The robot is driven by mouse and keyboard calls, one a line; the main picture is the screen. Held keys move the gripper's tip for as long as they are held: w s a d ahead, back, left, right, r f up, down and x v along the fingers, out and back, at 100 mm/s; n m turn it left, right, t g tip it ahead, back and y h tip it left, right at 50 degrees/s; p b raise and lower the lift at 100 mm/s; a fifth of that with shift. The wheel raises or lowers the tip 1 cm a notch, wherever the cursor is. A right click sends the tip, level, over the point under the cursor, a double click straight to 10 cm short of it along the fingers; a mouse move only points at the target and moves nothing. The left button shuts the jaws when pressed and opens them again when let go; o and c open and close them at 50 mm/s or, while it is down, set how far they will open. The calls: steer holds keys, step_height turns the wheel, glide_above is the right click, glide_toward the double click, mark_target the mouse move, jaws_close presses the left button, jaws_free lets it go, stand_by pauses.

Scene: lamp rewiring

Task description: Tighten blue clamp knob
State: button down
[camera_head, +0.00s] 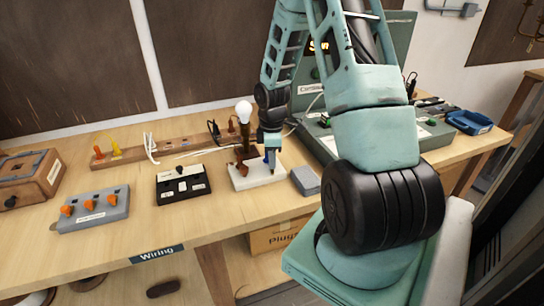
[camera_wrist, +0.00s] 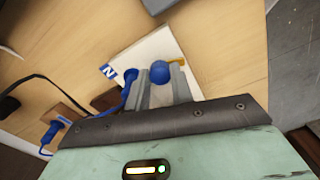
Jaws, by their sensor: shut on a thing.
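In the wrist view the round blue clamp knob (camera_wrist: 161,71) sits between the two grey fingers of my gripper (camera_wrist: 161,84), which is shut on it. The knob is over a white base plate (camera_wrist: 150,48) with an "N" label (camera_wrist: 109,71). A blue wire (camera_wrist: 128,88) ends beside the left finger. In the head view my gripper (camera_head: 272,165) points down at the white lamp base (camera_head: 250,183), right beside the lamp's white bulb (camera_head: 244,111). The knob's lower part and the clamp under it are hidden by the fingers.
Left of the lamp base are a black switch box (camera_head: 184,187) and a grey box with orange knobs (camera_head: 92,210). A small grey block (camera_head: 306,180) stands close on the right. A wooden rail with plugs (camera_head: 175,149) lies behind. A blue tray (camera_head: 469,122) is far right.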

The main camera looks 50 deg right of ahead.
steer(key=m, duration=0.4)
steer(key=shift+m, duration=0.4)
steer(key=m, duration=0.3)
steer(key=shift+m, duration=0.3)
steer(key=m, duration=0.8)
steer(key=m+p, duration=0.1)
steer(key=m, duration=0.3)
steer(key=shift+m, duration=0.3)
steer(key=m, duration=0.3)
steer(key=shift+r+m+p, duration=0.1)
steer(key=shift+m+p, duration=0.25)
steer(key=shift+m, duration=0.05)
steer(key=m+p, duration=0.1)
steer(key=m, duration=0.3)
steer(key=shift+m+p, duration=0.7)
steer(key=shift+m, duration=1.3)
